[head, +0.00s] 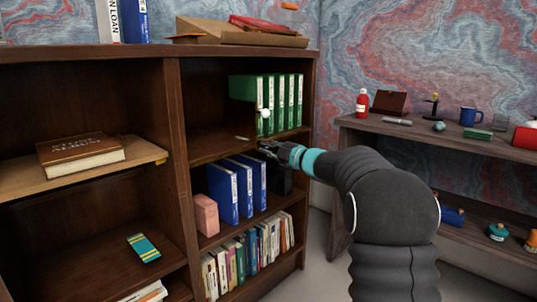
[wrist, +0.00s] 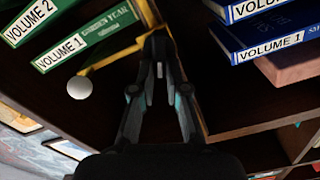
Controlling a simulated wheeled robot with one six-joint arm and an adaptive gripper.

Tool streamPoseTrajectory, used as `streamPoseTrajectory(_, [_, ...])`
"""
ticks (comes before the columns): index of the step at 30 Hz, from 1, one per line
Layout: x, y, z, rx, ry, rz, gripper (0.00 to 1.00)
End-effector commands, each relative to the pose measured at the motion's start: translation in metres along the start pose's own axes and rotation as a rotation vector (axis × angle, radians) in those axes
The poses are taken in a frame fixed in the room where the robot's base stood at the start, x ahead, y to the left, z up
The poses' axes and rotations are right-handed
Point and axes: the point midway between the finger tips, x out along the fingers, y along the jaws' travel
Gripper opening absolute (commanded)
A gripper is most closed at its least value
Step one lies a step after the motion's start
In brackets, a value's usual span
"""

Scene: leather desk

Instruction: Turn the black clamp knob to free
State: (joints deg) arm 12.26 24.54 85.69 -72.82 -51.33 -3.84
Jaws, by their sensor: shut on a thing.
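My gripper (head: 268,149) reaches into the middle bay of the dark bookcase, at the shelf edge below the green volumes (head: 284,98). In the wrist view my fingers (wrist: 160,62) converge and are shut on a small dark thing, taken as the black clamp knob. The fingers hide most of it, so its turn position cannot be told. A yellow bar (wrist: 110,58) runs from beside the fingertips along the green volumes. A white ball (wrist: 79,88) shows left of the fingers; it also shows in the head view (head: 265,113) in front of the green volumes.
Blue volumes (head: 245,185) and a pinkish block (head: 205,214) stand on the shelf below my gripper. The bookcase upright (head: 180,150) is to its left. A side table (head: 430,133) with a red bottle (head: 362,103) and a blue mug (head: 468,116) stands at right.

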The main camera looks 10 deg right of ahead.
Motion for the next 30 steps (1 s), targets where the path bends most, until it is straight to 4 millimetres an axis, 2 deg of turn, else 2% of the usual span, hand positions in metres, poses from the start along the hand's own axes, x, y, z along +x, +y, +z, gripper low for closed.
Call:
streamPoseTrajectory(12, [0.0, -0.005, 0.0006, -0.219, 0.001, 0.0, 0.0])
streamPoseTrajectory(30, [0.0, -0.0048, 0.0006, -0.259, 0.001, -0.001, 0.0])
